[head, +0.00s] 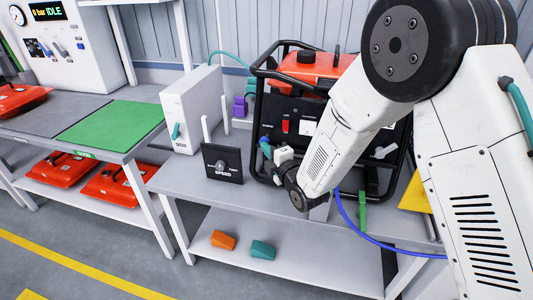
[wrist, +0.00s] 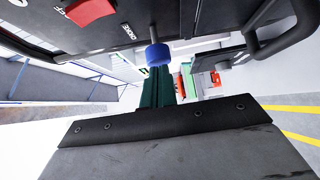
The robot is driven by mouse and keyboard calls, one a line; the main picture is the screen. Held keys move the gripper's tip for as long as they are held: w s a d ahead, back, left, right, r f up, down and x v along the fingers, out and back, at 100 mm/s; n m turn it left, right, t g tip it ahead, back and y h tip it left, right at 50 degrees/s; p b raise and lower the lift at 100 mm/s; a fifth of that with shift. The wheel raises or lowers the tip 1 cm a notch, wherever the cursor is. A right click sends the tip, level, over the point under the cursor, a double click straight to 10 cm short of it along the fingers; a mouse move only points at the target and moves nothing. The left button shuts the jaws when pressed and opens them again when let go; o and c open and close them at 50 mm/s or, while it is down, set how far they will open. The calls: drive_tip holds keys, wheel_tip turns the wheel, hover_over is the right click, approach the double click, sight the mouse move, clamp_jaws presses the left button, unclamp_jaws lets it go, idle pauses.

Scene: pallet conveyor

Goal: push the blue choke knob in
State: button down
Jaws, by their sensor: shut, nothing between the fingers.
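The blue choke knob (wrist: 158,54) sticks out of the black generator panel (wrist: 150,20), beside a "CHOKE" label, in the wrist view. In the head view the knob (head: 264,139) shows small at the panel's lower left. My gripper (wrist: 157,72) is shut and empty, its teal fingers lined up with the knob. The fingertips are at or very close to the knob's outer face; I cannot tell whether they touch. In the head view my gripper (head: 266,149) is partly hidden by my wrist. The generator's orange tank (head: 310,66) sits above the panel.
A black tube frame (head: 257,90) surrounds the generator close to my arm. A red switch (head: 285,126) is on the panel. A speed dial box (head: 222,163) and a white box (head: 192,110) stand to the left. A blue cable (head: 360,231) hangs across the bench front.

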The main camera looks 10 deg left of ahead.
sight(269, 141)
drive_tip(key=w, duration=0.3)
drive_tip(key=shift+r, duration=0.15)
drive_tip(key=shift+w+d, duration=0.1)
drive_tip(key=shift+d, duration=0.05)
idle(0.3)
